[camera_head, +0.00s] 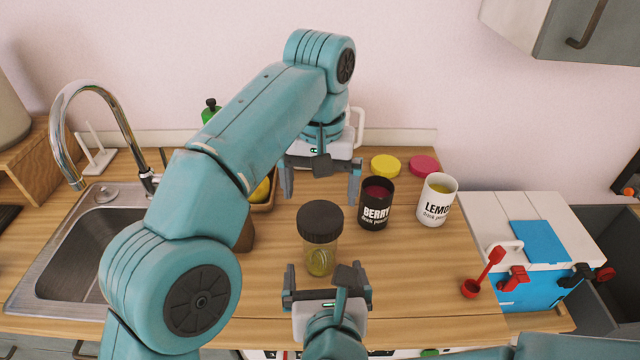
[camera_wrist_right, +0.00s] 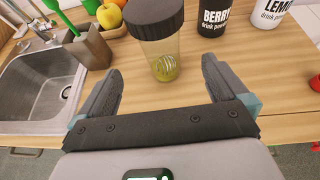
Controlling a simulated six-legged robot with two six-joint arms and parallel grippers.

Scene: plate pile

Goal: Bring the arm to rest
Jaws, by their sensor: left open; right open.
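My left arm (camera_head: 260,130) reaches in from the left and bends down over the back of the counter. Its left gripper (camera_head: 320,190) is open and empty, pointing down behind the shaker. My right gripper (camera_head: 325,282) is open near the counter's front edge. The clear shaker bottle (camera_head: 320,262) has a black lid and yellow-green contents. It stands upright just ahead of the right gripper. In the right wrist view, the right gripper (camera_wrist_right: 162,72) has its fingers spread towards the shaker (camera_wrist_right: 164,55), with nothing gripped.
A black BERRY tub (camera_head: 375,208) and a white LEMON tub (camera_head: 435,205) stand open right of the shaker. Yellow (camera_head: 386,165) and pink (camera_head: 423,164) lids lie behind. A red scoop (camera_head: 483,275) lies near a cooler (camera_head: 540,235). A sink (camera_head: 75,250) is left.

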